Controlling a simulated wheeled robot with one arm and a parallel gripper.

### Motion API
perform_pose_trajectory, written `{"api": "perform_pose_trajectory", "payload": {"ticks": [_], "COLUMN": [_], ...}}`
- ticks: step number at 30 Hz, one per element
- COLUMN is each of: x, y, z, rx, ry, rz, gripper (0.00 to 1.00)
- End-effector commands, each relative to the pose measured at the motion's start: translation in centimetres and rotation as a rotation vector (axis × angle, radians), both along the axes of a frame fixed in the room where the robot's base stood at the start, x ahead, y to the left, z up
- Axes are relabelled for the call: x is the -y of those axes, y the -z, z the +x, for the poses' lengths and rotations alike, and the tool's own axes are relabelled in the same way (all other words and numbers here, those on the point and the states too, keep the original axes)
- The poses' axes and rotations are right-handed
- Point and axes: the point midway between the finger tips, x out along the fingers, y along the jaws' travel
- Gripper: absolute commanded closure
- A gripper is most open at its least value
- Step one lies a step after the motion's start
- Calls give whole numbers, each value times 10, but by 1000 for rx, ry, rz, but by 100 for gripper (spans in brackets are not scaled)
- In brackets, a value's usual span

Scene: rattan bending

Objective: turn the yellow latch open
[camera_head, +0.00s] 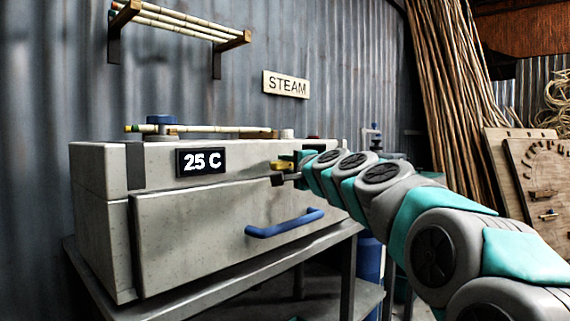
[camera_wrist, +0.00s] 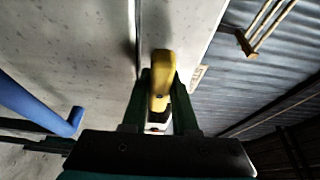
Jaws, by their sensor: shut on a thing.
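The yellow latch (camera_head: 283,165) sits on the front of the grey steam box (camera_head: 230,225), near the upper right of its door. My gripper (camera_head: 284,177) is at the latch in the head view and covers part of it. In the wrist view my gripper (camera_wrist: 162,100) has its two fingers on either side of the yellow latch (camera_wrist: 161,72), shut on it. The latch's far end stands out past the fingertips, close to the seam in the box. The door's blue handle (camera_head: 285,223) is below the latch, and it shows at the left of the wrist view (camera_wrist: 35,108).
Canes (camera_head: 200,129) and a blue cap lie on the box top. A wall rack (camera_head: 180,22) and STEAM sign (camera_head: 286,84) are behind. A blue cylinder (camera_head: 370,258) stands beside the metal stand, below my arm.

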Motion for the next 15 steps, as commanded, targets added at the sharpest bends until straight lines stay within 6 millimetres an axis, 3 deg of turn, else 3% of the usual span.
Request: {"api": "perform_pose_trajectory", "payload": {"ticks": [15], "x": [0], "y": [1], "z": [0], "rx": [-43], "ry": [-1], "rz": [32], "gripper": [100]}}
